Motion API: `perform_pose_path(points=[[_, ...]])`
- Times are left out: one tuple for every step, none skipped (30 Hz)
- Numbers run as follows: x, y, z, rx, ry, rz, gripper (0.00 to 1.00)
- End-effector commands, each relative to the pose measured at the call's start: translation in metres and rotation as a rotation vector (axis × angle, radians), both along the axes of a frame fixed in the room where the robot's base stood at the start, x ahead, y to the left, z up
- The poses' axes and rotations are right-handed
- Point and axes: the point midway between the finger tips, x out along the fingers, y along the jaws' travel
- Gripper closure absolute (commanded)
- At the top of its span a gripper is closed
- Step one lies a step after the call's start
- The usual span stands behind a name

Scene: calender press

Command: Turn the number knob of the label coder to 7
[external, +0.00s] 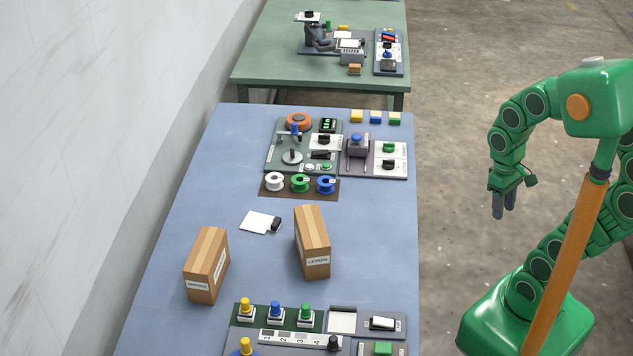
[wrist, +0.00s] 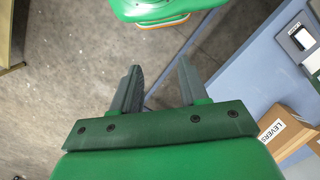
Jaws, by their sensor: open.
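My gripper (external: 504,208) hangs open and empty over the floor, right of the blue table and apart from everything on it. In the wrist view its two dark fingers (wrist: 157,90) are spread with nothing between them. I cannot tell for sure which device is the label coder. A back panel (external: 272,160) on the blue table carries small black knobs, one on a white plate (external: 323,140). A grey panel (external: 398,172) beside it has a white plate with a green and a black knob. No knob numbers are readable.
The blue table (external: 170,260) carries two cardboard boxes (external: 207,262) (external: 312,242), three spools (external: 300,183) and a front panel (external: 303,338) numbered 1 to 4. One box (wrist: 278,132) reads LEVERS in the wrist view. A green table (external: 265,60) stands behind. The floor around my gripper is clear.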

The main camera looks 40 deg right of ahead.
Motion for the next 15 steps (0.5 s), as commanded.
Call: perform_pose_path(points=[[0.0, 0.0, 0.0, 0.0, 0.0, 0.001, 0.48], [0.001, 0.0, 0.0, 0.001, 0.0, 0.003, 0.44], [0.003, 0.001, 0.001, 0.003, 0.0, 0.008, 0.38], [0.006, 0.001, 0.001, 0.006, -0.001, 0.012, 0.34], [0.009, 0.002, 0.002, 0.01, -0.002, 0.02, 0.34], [0.015, 0.003, 0.003, 0.016, -0.005, 0.031, 0.34], [0.021, 0.003, 0.004, 0.022, -0.008, 0.043, 0.34], [0.027, 0.004, 0.006, 0.028, -0.013, 0.056, 0.34], [0.037, 0.006, 0.008, 0.038, -0.021, 0.076, 0.34], [0.045, 0.007, 0.01, 0.048, -0.026, 0.092, 0.34], [0.053, 0.008, 0.011, 0.057, -0.029, 0.108, 0.34], [0.063, 0.01, 0.012, 0.069, -0.034, 0.13, 0.34], [0.071, 0.011, 0.014, 0.078, -0.039, 0.147, 0.34], [0.079, 0.012, 0.015, 0.086, -0.046, 0.161, 0.34], [0.09, 0.013, 0.017, 0.097, -0.055, 0.183, 0.34]])
